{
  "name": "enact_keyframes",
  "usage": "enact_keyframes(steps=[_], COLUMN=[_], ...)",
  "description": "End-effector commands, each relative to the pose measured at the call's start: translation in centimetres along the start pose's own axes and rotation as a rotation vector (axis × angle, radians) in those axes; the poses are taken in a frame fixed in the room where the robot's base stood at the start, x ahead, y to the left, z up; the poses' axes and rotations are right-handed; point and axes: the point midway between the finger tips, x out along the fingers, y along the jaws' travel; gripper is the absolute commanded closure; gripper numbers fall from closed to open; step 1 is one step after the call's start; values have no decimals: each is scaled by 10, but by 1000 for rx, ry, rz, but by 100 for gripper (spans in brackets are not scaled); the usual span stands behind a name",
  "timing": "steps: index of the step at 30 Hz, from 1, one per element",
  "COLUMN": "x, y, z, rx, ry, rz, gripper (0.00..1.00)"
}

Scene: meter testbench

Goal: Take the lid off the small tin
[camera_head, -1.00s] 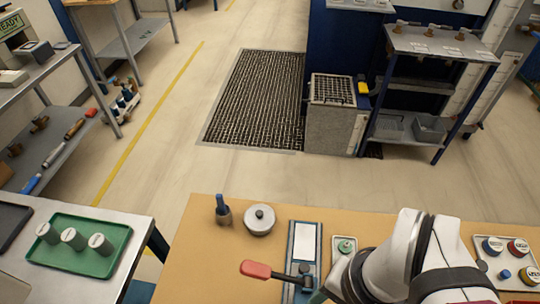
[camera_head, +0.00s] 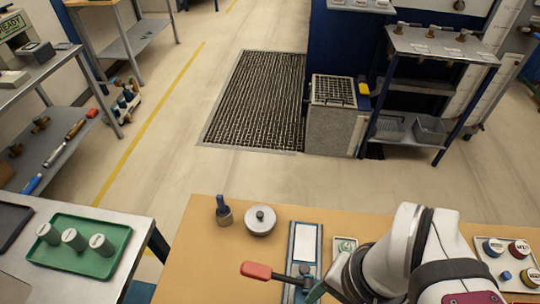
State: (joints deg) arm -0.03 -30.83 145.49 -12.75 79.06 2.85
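The small tin (camera_head: 260,221) is a round, grey metal tin near the back edge of the tan bench top. Its lid (camera_head: 260,216) sits on it, with a small dark knob in the middle. My arm comes in from the lower right.
A dark blue-handled tool (camera_head: 223,212) stands just left of the tin. A clamp with a red handle (camera_head: 257,271) lies across the front, by a blue-grey fixture (camera_head: 305,243). A tray of round caps (camera_head: 507,262) is at right. The green tray (camera_head: 112,250) holds three canisters.

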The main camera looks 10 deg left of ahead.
Motion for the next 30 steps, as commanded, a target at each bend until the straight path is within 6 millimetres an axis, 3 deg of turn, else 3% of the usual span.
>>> enact_keyframes(steps=[2, 5, 6, 9, 13, 16, 20, 30], x=[-11, -20, -18, 0, 28, 38, 44, 129], y=[-21, -77, -105, -172, -230, -246, -247, -235], z=[-23, -72, -91, -124, -142, -145, -146, -154], rx=[101, 364, 480, 744, 973, 1047, 1060, 1060], ry=[0, 24, 43, 91, 136, 151, 153, 151], rz=[20, 60, 71, 82, 73, 65, 64, 67], gripper=[40, 40, 40, 40, 40, 40, 40, 40])
